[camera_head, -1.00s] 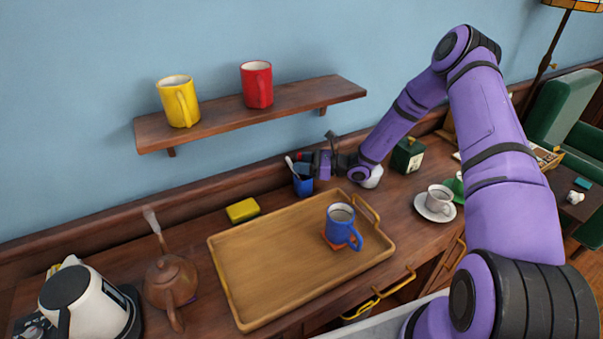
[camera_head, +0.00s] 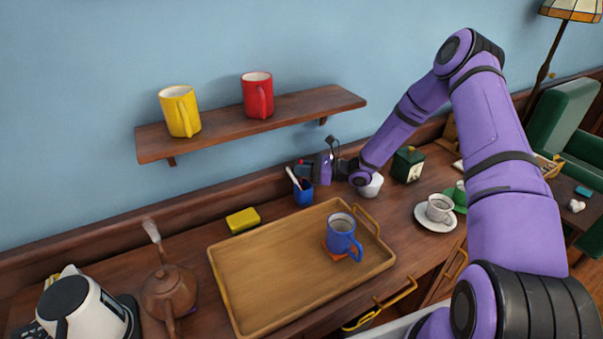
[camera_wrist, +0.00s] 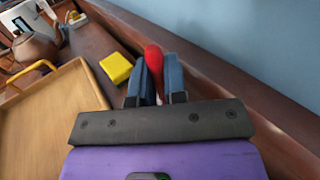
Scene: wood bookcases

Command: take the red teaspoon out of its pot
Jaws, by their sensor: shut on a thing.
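The blue pot (camera_head: 303,194) stands on the wooden counter behind the tray, with a pale-handled utensil (camera_head: 293,178) leaning out of its left side. My gripper (camera_head: 306,171) is just above the pot, reaching in from the right. In the wrist view its two blue-grey fingers (camera_wrist: 156,82) are shut on the red teaspoon (camera_wrist: 153,58), whose rounded red end sticks out between them. The spoon's lower part is hidden, so I cannot tell whether it is still inside the pot.
A wooden tray (camera_head: 238,289) with a blue mug (camera_head: 342,238) fills the counter's front. A yellow sponge (camera_head: 242,220) lies left of the pot. A white bowl-like thing (camera_head: 371,187) and a green canister (camera_head: 408,165) stand right. A shelf (camera_head: 218,130) with mugs hangs above.

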